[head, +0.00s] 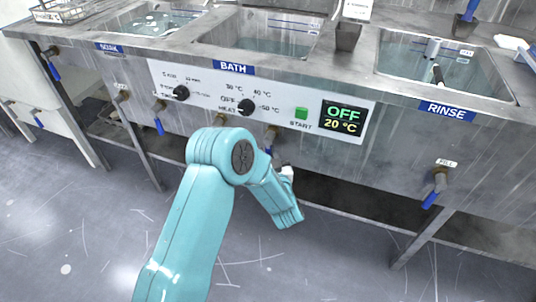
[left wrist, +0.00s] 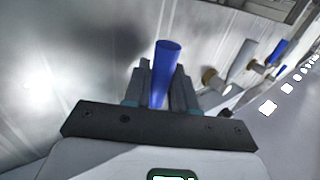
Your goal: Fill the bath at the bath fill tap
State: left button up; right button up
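The bath (head: 265,42) is the middle basin, marked by a blue BATH label (head: 233,69), with a greenish surface low inside that looks like water. In the head view my left arm hides most of this gripper. Any label by this tap is hidden. My right gripper is not in view.
The control panel has two black knobs, a green START button (head: 301,113) and a display (head: 342,118) reading OFF, 20 °C. Other blue-handled taps hang along the front, including one under RINSE (head: 432,195). A leg (head: 420,240) stands at right. The floor in front is clear.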

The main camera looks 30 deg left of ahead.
pick_arm(q)
grip_shut()
jog(key=shift+d, duration=0.15)
jog(key=d+n+h, duration=0.1)
jog(key=n, duration=0.1)
jog(key=d+r+n+g+h+p, duration=0.1)
jog(key=n+h, duration=0.1)
jog(key=d+n+h+p, duration=0.1)
jog(key=shift+w+d+r+n+g, duration=0.25)
jog(key=shift+w+n+g, duration=0.05)
jog(key=shift+w+n, duration=0.1)
jog(key=shift+w+d+r+n+h+p, duration=0.1)
jog(key=shift+d+r+n+h+p, duration=0.15)
jog(key=shift+n+h, duration=0.3)
jog(key=shift+w+d+r+n+h+p, duration=0.15)
jog(key=shift+d+r+n+h, duration=0.15)
jog(key=shift+n+h, duration=0.25)
jog(key=shift+s, duration=0.1)
jog(key=o, duration=0.5)
grip_release()
jog(key=shift+r, duration=0.1)
